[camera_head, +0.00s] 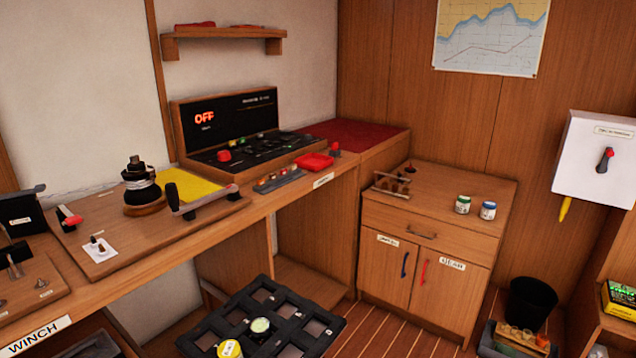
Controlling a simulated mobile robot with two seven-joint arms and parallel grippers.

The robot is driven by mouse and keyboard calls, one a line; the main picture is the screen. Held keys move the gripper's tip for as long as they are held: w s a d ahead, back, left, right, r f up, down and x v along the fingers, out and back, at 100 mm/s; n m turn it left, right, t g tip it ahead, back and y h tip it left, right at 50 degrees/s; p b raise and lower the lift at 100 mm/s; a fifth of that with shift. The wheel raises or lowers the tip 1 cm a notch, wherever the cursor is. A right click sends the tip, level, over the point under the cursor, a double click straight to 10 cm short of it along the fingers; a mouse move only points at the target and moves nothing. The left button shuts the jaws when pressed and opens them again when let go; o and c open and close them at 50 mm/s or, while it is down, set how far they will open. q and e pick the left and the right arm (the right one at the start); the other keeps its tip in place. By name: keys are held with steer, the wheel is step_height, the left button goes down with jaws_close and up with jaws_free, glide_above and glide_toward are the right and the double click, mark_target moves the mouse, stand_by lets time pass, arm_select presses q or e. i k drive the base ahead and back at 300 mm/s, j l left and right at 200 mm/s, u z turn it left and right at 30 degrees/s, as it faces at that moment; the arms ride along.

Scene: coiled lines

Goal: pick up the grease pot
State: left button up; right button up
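One jar has a green label (463,204) and the other has a blue label (488,210). A yellow-labelled pot (229,349) sits at the bottom edge in a black compartment tray (291,297), partly cut off by the frame. A round pale-topped jar (260,326) sits in the same tray. The labels are too small to read, so I cannot tell which one is the grease pot. Neither of my grippers shows.
The wooden cabinet (440,186) also bears a small wooden rack (393,184) at its back left. A long bench holds a winch (141,186), a handle and a panel reading OFF (225,118). A black bin (530,301) stands at the lower right. The cabinet top's front is clear.

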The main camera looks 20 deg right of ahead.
mark_target(463, 201)
steer(key=i+l, duration=0.15)
steer(key=l, duration=0.25)
steer(key=i+l, duration=0.15)
steer(key=l, duration=0.25)
steer(key=i+l, duration=0.15)
steer(key=l, duration=0.2)
steer(key=i+l, duration=0.15)
steer(key=l, duration=0.25)
steer(key=i+l, duration=0.1)
steer(key=l, duration=0.3)
steer(key=i+l, duration=0.15)
steer(key=l, duration=0.25)
steer(key=i+l, duration=0.15)
steer(key=l, duration=0.2)
